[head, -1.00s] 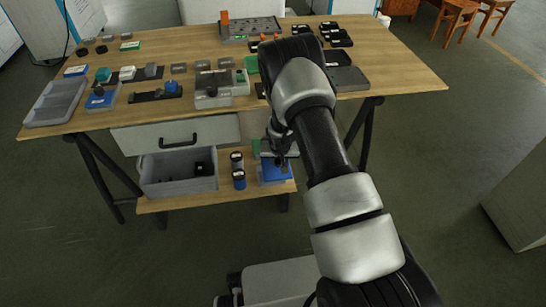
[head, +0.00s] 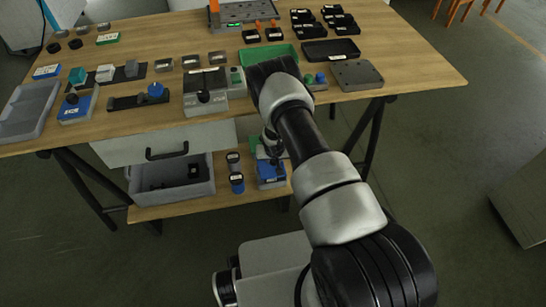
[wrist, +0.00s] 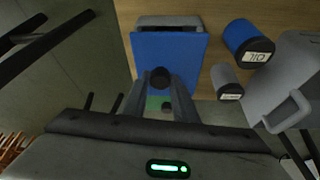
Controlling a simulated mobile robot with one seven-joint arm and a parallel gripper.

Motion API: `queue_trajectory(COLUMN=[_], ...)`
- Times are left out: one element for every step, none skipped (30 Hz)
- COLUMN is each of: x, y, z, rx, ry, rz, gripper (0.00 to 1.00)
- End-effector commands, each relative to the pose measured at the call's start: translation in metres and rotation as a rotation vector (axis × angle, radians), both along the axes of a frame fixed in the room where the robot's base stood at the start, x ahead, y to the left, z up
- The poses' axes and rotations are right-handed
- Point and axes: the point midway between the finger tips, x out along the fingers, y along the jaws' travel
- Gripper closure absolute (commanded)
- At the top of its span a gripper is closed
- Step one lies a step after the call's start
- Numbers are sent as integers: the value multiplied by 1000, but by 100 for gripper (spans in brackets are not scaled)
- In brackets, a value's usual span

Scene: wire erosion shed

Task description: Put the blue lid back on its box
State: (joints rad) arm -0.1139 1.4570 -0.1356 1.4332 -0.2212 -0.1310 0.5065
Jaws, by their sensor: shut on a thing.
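The blue lid (wrist: 168,52) is a flat square plate with a dark round knob (wrist: 160,78). My gripper (wrist: 160,86) is shut on the knob, one finger on each side of it. A pale grey box edge (wrist: 170,21) shows just past the lid's far side in the wrist view; the rest of the box is hidden. I cannot tell whether the lid touches the box. In the head view the blue lid (head: 268,171) is low over the right end of the lower shelf, and my arm partly hides my gripper (head: 272,154).
A blue-based can (head: 237,183) and a smaller can (head: 233,160) stand left of the lid on the lower shelf (head: 205,204). The tabletop (head: 300,84) with several parts overhangs behind. A green item (head: 258,150) is close by.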

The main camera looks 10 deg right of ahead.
Motion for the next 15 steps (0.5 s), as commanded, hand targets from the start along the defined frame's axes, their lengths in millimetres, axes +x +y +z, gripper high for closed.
queue_trajectory(x=[0,0,0,0,0,0,0,0,0,0,0,0,0,0,0], y=[0,0,0,0,0,0,0,0,0,0,0,0,0,0,0], z=[-8,-11,-15,-19,-22,-25,-28,-31,-35,-35,-37,-40,-42,-44,-47], rx=[0,0,0,0,0,0,0,0,0,0,0,0,0,0,0], ry=[0,0,0,0,0,0,0,0,0,0,0,0,0,0,0], rz=[1,1,1,1,1,1,1,1,0,0,0,1,1,1,1], gripper=[98,98,98,98,98,98,98,98,98,98,98,98,98,98,98])
